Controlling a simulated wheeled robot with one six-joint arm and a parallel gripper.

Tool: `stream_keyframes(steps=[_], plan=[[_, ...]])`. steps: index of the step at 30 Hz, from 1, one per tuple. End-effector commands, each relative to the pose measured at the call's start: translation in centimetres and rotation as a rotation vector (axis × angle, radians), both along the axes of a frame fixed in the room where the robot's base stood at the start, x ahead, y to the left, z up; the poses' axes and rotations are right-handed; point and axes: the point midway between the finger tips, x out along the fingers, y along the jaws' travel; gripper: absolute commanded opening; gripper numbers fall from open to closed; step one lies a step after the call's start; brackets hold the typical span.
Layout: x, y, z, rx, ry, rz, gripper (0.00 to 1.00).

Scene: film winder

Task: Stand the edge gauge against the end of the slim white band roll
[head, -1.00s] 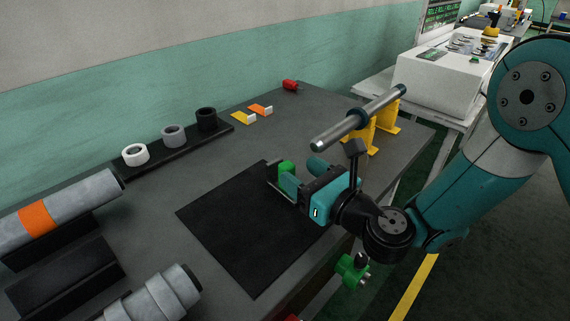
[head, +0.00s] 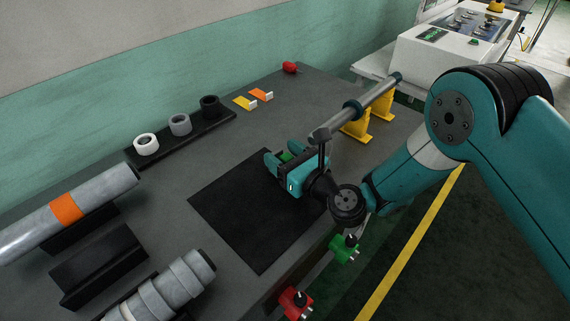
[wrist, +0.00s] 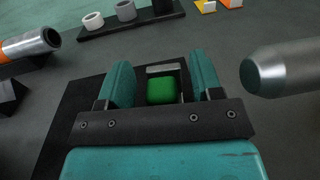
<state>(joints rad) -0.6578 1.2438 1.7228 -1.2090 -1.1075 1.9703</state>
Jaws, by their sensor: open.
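A green block with a grey metal plate at its far side, which looks like the edge gauge (wrist: 162,90), is on the black mat. It lies between the two teal fingers of my gripper (wrist: 161,76), with a gap visible on each side. In the head view my open gripper (head: 284,157) hides most of the green block (head: 287,156). A grey roll with a whitish band near the bottom edge (head: 150,301) rests on a dark support at front left; it looks like the slim white band roll. Its near end is cut off by the frame.
A roll with an orange band (head: 66,208) lies behind an empty black cradle (head: 98,266). A rack (head: 190,139) holds white, grey and black rings. A metal bar on yellow stands (head: 357,127) is close right of my gripper. The mat's left part (head: 235,215) is clear.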

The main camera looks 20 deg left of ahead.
Motion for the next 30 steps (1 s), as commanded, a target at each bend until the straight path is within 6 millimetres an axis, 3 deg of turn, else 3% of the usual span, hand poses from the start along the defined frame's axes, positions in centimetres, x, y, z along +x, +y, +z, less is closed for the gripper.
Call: stream_keyframes(steps=[4, 5, 12, 23, 30], plan=[[0.0, 0.0, -0.1, 0.000, 0.000, 0.000, 0.60], [0.0, 0.0, 0.0, 0.000, 0.000, 0.000, 0.55], [0.0, 0.0, 0.0, 0.000, 0.001, 0.000, 0.02], [0.0, 0.0, 0.6, 0.002, -0.001, 0.000, 0.02], [0.0, 0.0, 4.2, 0.004, -0.004, 0.001, 0.02]])
